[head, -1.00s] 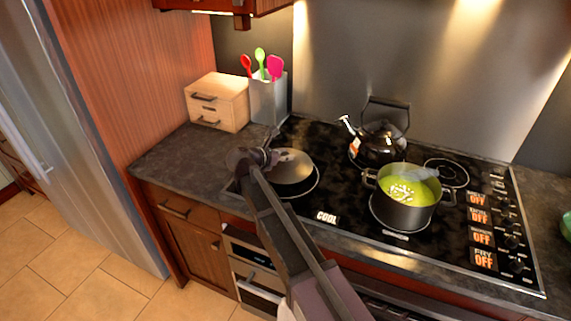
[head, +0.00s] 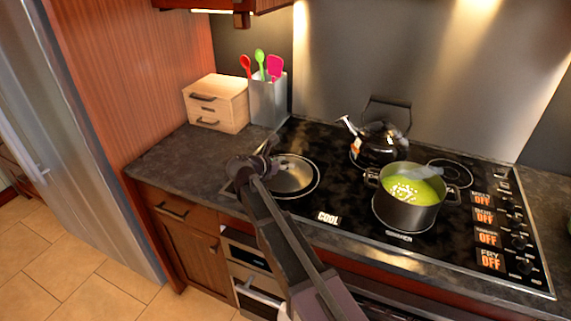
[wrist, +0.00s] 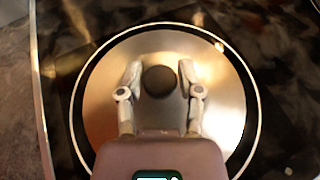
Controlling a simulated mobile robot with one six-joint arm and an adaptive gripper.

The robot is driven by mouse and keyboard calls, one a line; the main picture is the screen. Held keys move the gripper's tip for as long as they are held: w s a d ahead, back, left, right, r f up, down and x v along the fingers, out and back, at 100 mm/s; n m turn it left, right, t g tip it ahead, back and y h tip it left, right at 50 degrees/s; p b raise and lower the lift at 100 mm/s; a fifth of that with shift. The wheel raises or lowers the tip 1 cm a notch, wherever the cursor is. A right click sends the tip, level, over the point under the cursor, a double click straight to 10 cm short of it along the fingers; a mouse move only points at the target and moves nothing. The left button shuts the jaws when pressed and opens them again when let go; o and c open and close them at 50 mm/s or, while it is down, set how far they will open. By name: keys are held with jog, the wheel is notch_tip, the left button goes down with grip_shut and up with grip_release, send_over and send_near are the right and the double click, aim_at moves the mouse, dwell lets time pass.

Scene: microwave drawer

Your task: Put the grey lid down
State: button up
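The grey lid (head: 294,178) lies flat over the front left burner of the black cooktop, inside the burner's pale ring. In the wrist view the lid (wrist: 215,95) fills most of the ring, with its round black knob (wrist: 160,81) facing me. My gripper (wrist: 160,70) is above the lid, one finger on each side of the knob. Narrow gaps show between the fingers and the knob, so it looks open. In the head view my gripper (head: 270,158) is at the lid's left side, and my arm hides part of the lid.
A pot of green soup (head: 406,200) stands on the front right burner. A dark kettle (head: 380,143) is behind it. A utensil holder (head: 268,101) and a small wooden drawer box (head: 217,104) stand at the back left. The counter (head: 180,160) left of the cooktop is clear.

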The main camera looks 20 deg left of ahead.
jog(key=shift+o, duration=0.8)
jog(key=shift+r, duration=0.15)
jog(key=shift+s+r, duration=0.15)
jog(key=p+v, duration=0.4)
jog(key=v, duration=0.7)
jog(key=shift+s+a+r+p, duration=0.1)
jog(key=shift+s+a+p, duration=0.05)
jog(key=shift+s+p, duration=0.2)
jog(key=shift+r, duration=0.1)
